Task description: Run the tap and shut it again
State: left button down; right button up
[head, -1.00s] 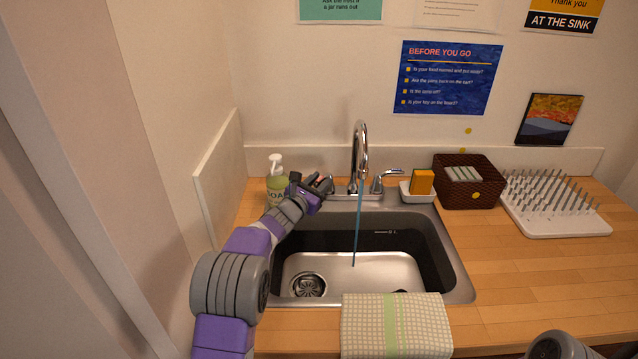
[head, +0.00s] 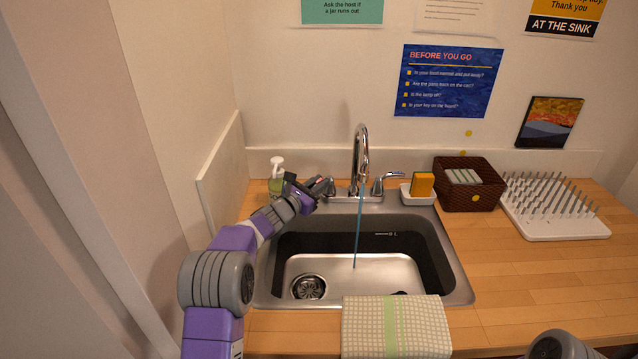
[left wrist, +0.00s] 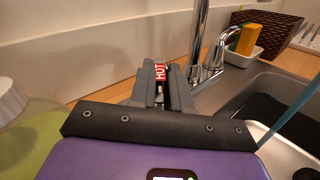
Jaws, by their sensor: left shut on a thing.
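The chrome tap (head: 360,152) stands behind the sink (head: 460,292), and a thin blue stream of water (head: 357,235) runs from its spout into the basin. My left gripper (head: 320,187) is at the left tap handle (head: 330,186). In the left wrist view, my left gripper (left wrist: 161,88) is shut on this handle, whose red HOT label (left wrist: 160,72) shows between the fingers. The right handle (head: 388,178) is free; it also shows in the left wrist view (left wrist: 221,42). My right gripper is not in view.
A soap bottle (head: 276,172) stands close behind my left gripper, partly hidden. A sponge (head: 422,184) in a white holder, a brown basket (head: 468,190) and a drying rack (head: 555,215) stand to the right. A cloth (head: 395,325) lies at the sink's front edge.

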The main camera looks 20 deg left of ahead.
pick_arm(q)
jog(key=c, duration=1.1)
grip_release()
jog(key=shift+s, duration=0.1)
jog(key=v, duration=0.7)
jog(key=shift+s, duration=0.2)
